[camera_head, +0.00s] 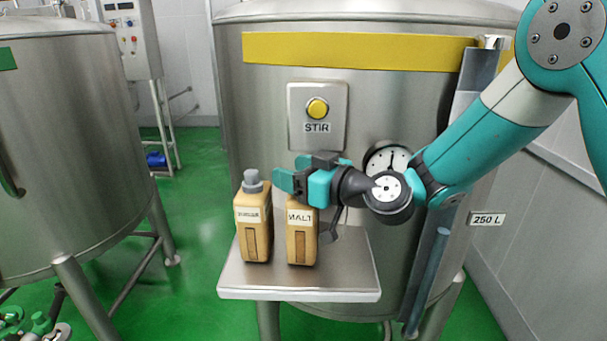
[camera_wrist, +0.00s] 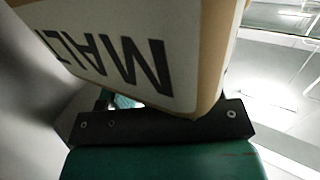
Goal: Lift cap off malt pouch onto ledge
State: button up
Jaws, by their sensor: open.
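The tan malt pouch (camera_head: 302,240), labelled MALT, stands upright on the steel ledge (camera_head: 298,282) in the head view. Its top is hidden by my gripper (camera_head: 300,184), so I cannot see its cap. The teal fingers are open at the pouch's top, coming in from the right. In the wrist view the malt pouch's label (camera_wrist: 120,60) appears upside down and close up, above my gripper's dark bar and teal part. Whether the fingers are around the cap cannot be told.
A second tan pouch (camera_head: 253,228) with a grey cap (camera_head: 252,181) stands close to the left. A small grey object (camera_head: 328,236) shows right of the malt pouch. The ledge's front right is clear. Behind are the steel tank, the yellow STIR button (camera_head: 317,108) and a gauge (camera_head: 388,160).

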grip_shut()
dwell(0.4)
